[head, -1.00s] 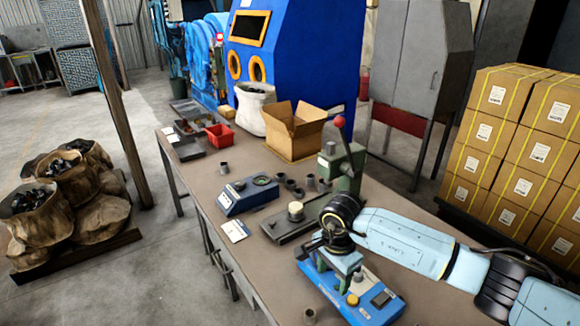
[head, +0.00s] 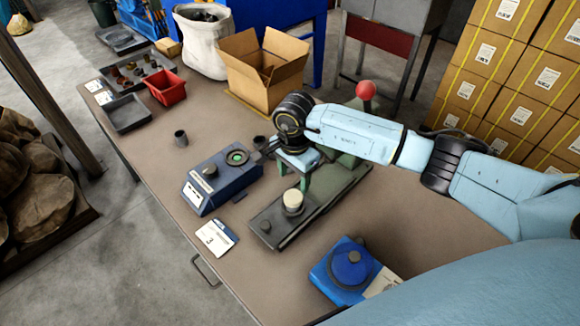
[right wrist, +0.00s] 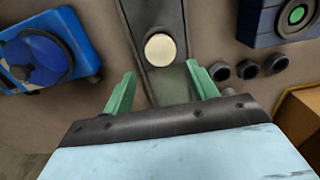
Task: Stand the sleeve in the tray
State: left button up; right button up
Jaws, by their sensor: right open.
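Several dark grey sleeves are in view. One stands alone (head: 181,138) on the table left of the blue two-station device. Others stand in a row in the right wrist view (right wrist: 248,68), right of my gripper; a further cylinder there is partly hidden by the right finger. An empty dark tray (head: 128,113) lies at the table's left; a second dark tray (head: 153,72) behind it holds small parts. I cannot tell which tray is meant. My right gripper (head: 294,173) is open and empty above the press base (head: 272,222), also in the right wrist view (right wrist: 162,84). My left gripper is out of view.
The blue two-station device (head: 222,180) stands left of the press base. A blue knobbed device (head: 350,268) is at the front. A red bin (head: 166,88), white sack (head: 202,45) and open carton (head: 262,68) stand behind. The red-knobbed press lever (head: 366,90) rises behind my arm.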

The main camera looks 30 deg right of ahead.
aim_at(293, 197)
jog(key=shift+s+f+b, duration=0.15)
jog(key=shift+f+b, duration=0.35)
jog(key=shift+f, duration=0.4)
notch_tip(293, 197, down, 4)
jog(key=b, duration=0.2)
jog(key=shift+b, duration=0.4)
jog(key=shift+f+b, duration=0.45)
jog(key=shift+f, duration=0.35)
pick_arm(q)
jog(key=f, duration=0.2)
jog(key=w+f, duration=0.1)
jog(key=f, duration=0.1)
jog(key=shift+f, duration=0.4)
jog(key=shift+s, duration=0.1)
